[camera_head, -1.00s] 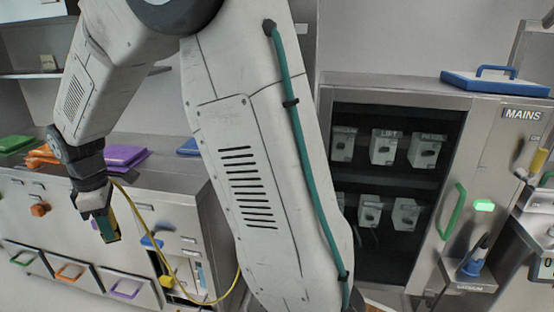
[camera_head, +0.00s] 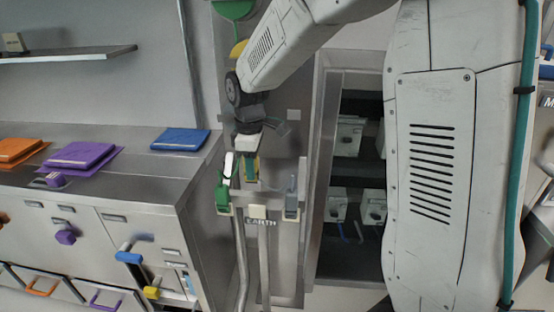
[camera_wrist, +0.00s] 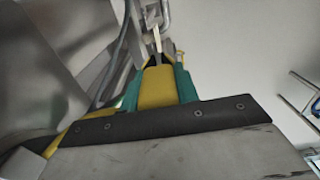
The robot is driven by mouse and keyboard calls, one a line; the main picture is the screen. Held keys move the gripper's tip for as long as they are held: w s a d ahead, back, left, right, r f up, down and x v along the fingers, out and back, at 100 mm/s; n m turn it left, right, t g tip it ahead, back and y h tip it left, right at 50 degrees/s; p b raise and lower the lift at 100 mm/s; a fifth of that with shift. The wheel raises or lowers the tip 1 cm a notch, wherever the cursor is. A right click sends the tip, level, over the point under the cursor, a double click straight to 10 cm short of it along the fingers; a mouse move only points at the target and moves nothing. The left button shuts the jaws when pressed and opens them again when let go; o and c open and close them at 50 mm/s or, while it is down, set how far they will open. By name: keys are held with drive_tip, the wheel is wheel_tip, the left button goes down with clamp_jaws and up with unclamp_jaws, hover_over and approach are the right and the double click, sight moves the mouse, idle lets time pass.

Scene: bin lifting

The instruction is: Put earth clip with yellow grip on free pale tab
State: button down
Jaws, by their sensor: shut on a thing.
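My gripper (camera_head: 250,172) is shut on the earth clip's yellow grip (camera_wrist: 157,88), which sits between the teal finger pads in the wrist view. The clip's dark jaws point up and away from the pads, towards a thin pale upright piece. In the head view my gripper hangs in front of the earth post, above the free pale tab (camera_head: 257,212) over the EARTH label. The tab looks bare, with a gap below my fingers. A green clip (camera_head: 222,195) is on the left tab and a grey clip (camera_head: 291,200) is on the right one.
Left of the post stands a metal cabinet (camera_head: 160,190) with coloured drawer handles and a blue lid (camera_head: 180,139) on top. An open dark cabinet (camera_head: 350,240) is to the right. A wall shelf (camera_head: 70,55) is at the upper left.

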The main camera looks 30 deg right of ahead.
drive_tip(key=shift+d+f, duration=0.25)
drive_tip(key=shift+d, duration=0.1)
hover_over(258, 206)
drive_tip(key=shift+w+f, duration=0.15)
drive_tip(key=shift+f, duration=2.15)
drive_tip(key=shift+f, duration=1.45)
drive_tip(key=shift+f, duration=0.15)
drive_tip(key=shift+f, duration=1)
drive_tip(key=shift+f, duration=1.05)
drive_tip(key=c, duration=1)
unclamp_jaws()
drive_tip(key=shift+o, duration=0.2)
